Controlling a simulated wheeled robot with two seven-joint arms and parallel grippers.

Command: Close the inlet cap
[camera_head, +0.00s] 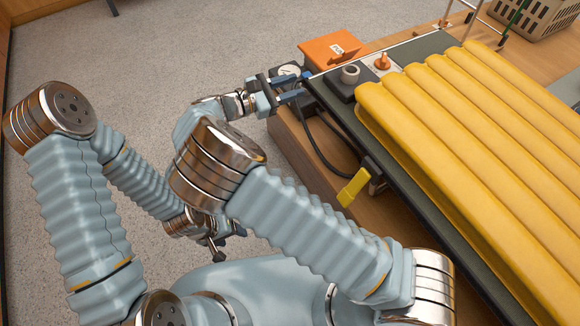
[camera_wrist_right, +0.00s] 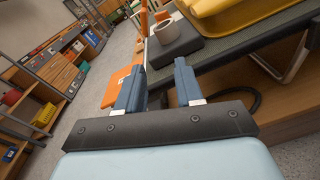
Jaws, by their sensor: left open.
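On a dark block (camera_head: 340,88) by the pad's corner stands a short grey round fitting (camera_head: 350,74) with a hollow top. It also shows in the right wrist view (camera_wrist_right: 168,31). An orange knob-like piece (camera_head: 382,61) stands on a light plate beside it. I cannot tell which of these parts is the inlet cap. My right gripper (camera_head: 299,87) is open beside the block's left side, its blue fingers (camera_wrist_right: 158,85) apart with nothing gripped between them. My left gripper (camera_head: 216,248) hangs low over the floor, away from the table, and is partly hidden by my right arm.
A ribbed yellow pad (camera_head: 480,130) covers most of the dark board (camera_head: 440,41). An orange box (camera_head: 333,48) and a round gauge (camera_head: 289,70) stand close to my right gripper. A yellow handle (camera_head: 353,188) and a dark hose (camera_head: 318,150) hang at the board's near edge.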

